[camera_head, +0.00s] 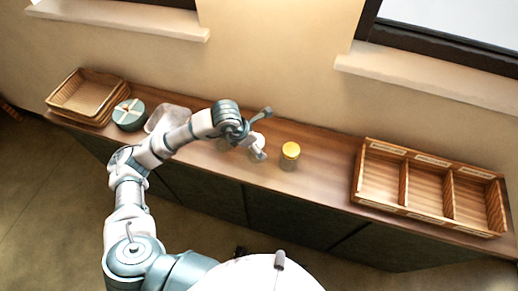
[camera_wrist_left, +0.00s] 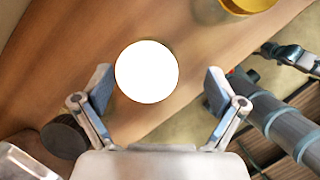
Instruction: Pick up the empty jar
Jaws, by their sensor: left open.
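A jar with a yellow lid (camera_head: 290,150) stands on the wooden counter, and its lid edge shows at the top of the left wrist view (camera_wrist_left: 245,5). My left gripper (camera_head: 258,140) is over the counter just left of this jar. In the left wrist view my left gripper (camera_wrist_left: 156,88) is open, with a finger on either side of a plain white round top (camera_wrist_left: 147,71). I see no gap closed between fingers and this white thing. Its sides are hidden, so I cannot tell whether it is the empty jar. Part of my right arm (camera_wrist_left: 290,125) shows at the right.
A three-compartment wooden tray (camera_head: 430,188) stands at the right of the counter (camera_head: 322,172). A wicker basket (camera_head: 85,95), a teal round container (camera_head: 129,114) and a clear container (camera_head: 168,116) stand at the left. The counter between yellow-lidded jar and tray is clear.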

